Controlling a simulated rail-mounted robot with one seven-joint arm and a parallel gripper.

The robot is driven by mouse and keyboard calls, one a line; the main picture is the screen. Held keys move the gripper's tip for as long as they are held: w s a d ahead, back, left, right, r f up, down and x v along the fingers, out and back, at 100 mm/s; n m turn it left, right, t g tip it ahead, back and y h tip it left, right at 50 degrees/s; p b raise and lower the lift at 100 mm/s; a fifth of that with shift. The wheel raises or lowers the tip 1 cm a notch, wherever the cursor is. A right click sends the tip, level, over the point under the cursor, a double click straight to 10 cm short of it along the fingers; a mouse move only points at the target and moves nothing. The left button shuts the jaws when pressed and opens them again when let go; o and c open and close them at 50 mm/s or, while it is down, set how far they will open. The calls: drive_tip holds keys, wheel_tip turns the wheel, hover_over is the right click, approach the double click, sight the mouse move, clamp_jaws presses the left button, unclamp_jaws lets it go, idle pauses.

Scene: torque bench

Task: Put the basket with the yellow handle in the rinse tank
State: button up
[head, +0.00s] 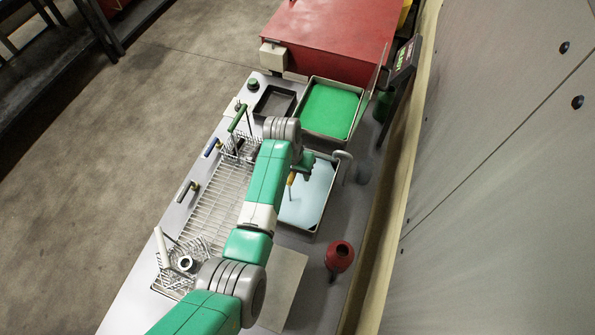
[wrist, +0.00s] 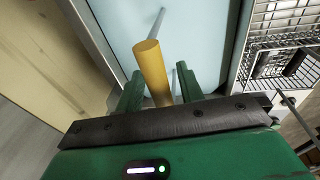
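The yellow handle (head: 291,179) is over the rinse tank (head: 311,226), which holds pale blue liquid. A thin grey rod runs down from the handle to the liquid; the basket itself cannot be seen. My gripper (head: 303,168) is above the tank, partly hidden by my arm in the head view. In the wrist view, the yellow handle (wrist: 153,72) lies between the two green fingers of my gripper (wrist: 158,80). Gaps show beside the handle, so the fingers look open around it.
A wire rack (head: 213,206) left of the tank carries baskets with a green handle (head: 238,118) and a white handle (head: 161,246). A green-filled tank (head: 330,111) and red machine (head: 330,38) lie beyond. A red container (head: 340,256) stands near the bench's right edge.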

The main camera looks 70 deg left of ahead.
wheel_tip(320, 180, up, 12)
drive_tip(key=s+p, duration=0.1)
drive_tip(key=s, duration=0.1)
drive_tip(key=shift+a, duration=0.15)
drive_tip(key=f, duration=0.3)
drive_tip(key=w+f, duration=0.1)
drive_tip(key=f, duration=0.3)
drive_tip(key=w+f, duration=0.1)
drive_tip(key=f, duration=0.3)
drive_tip(key=shift+b, duration=0.4)
drive_tip(key=shift+r, duration=0.2)
